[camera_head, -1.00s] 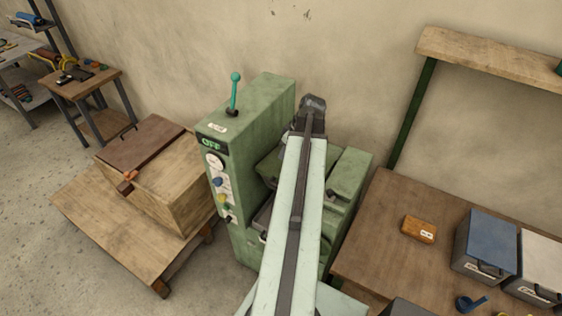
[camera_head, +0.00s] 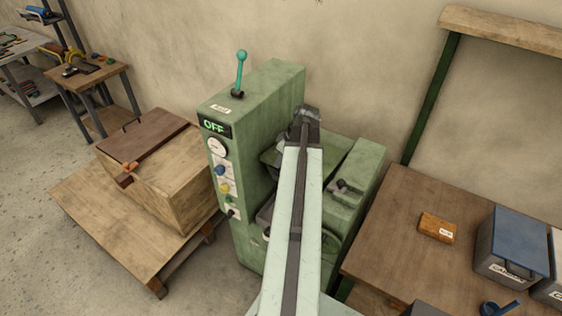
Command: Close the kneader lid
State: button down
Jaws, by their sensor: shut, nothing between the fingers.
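The green kneader (camera_head: 262,95) stands against the wall in the middle of the view. Its front panel shows a lit OFF sign, a dial and coloured buttons, and a teal lever (camera_head: 239,72) stands up on top. My arm reaches across the kneader from the bottom of the view. My gripper (camera_head: 308,112) is the dark end of the arm, over the kneader's rear part, and is shut and empty.
A wooden chest (camera_head: 165,180) with a brown top sits on a low pallet (camera_head: 100,215) at the left.

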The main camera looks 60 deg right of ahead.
aim_at(278, 173)
jog(key=f+b, duration=0.2)
jog(key=a+f+b, duration=0.1)
jog(key=f+b, duration=0.3)
jog(key=shift+a+f+b, duration=0.35)
jog(key=shift+f+b, duration=0.05)
jog(key=shift+s+a+r, duration=0.15)
jog(key=shift+s, duration=0.05)
jog(key=shift+w+r+p, duration=0.1)
jog(key=shift+r+p, duration=0.45)
jog(key=shift+p, duration=0.2)
jog(key=p+v, duration=1.2)
jog(key=v, duration=0.1)
jog(key=shift+w+a+r, duration=0.3)
jog(key=shift+a, duration=0.5)
